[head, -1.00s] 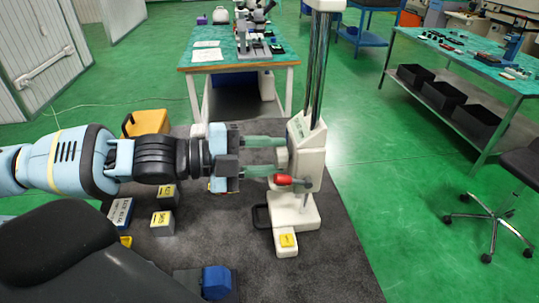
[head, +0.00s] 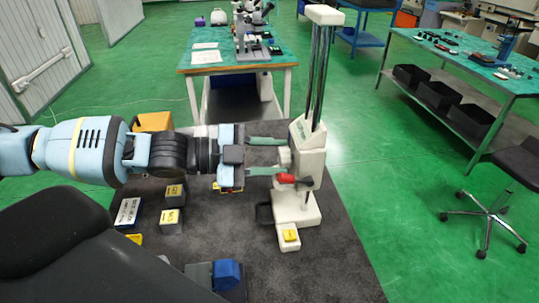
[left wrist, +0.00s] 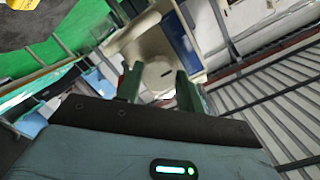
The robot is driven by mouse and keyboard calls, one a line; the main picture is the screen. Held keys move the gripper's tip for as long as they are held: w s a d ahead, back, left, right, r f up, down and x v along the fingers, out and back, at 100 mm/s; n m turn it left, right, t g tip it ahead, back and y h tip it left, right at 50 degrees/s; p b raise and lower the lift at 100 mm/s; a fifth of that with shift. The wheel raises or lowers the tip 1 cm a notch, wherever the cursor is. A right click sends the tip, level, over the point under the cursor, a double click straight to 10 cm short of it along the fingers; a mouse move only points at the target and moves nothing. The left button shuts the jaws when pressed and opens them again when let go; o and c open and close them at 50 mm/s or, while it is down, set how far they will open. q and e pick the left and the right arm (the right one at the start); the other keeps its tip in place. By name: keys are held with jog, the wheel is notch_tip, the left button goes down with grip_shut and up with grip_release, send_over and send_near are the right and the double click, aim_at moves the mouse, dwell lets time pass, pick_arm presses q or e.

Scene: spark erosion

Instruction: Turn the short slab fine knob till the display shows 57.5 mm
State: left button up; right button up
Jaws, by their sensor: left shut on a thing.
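The white measuring stand (head: 310,150) with two tall metal columns stands upright on the dark bench. A small pale knob (head: 284,157) is on the left side of its carriage. My left gripper (head: 281,156) comes in from the left, its green fingers on either side of this knob and shut on it. In the left wrist view the pale part (left wrist: 152,72) shows between the green fingers (left wrist: 154,88). A red-handled lever (head: 288,178) sits just below the fingers. The display's reading cannot be made out in either view. My right gripper is out of view.
The stand's base (head: 297,208) has a yellow label at its front. Several small labelled boxes (head: 171,220) lie on the dark bench (head: 325,265), left of the stand. The bench's right part is clear.

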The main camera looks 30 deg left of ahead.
pick_arm(q)
jog(key=n, duration=0.3)
jog(key=shift+p, duration=0.35)
jog(key=n+g+h, duration=0.1)
jog(key=n, duration=0.2)
jog(key=shift+f, duration=0.1)
jog(key=n+h, duration=0.1)
jog(key=n, duration=0.5)
jog(key=shift+f, duration=0.1)
jog(key=shift+w, duration=0.1)
jog(key=o, duration=1)
jog(key=shift+v, duration=3.95)
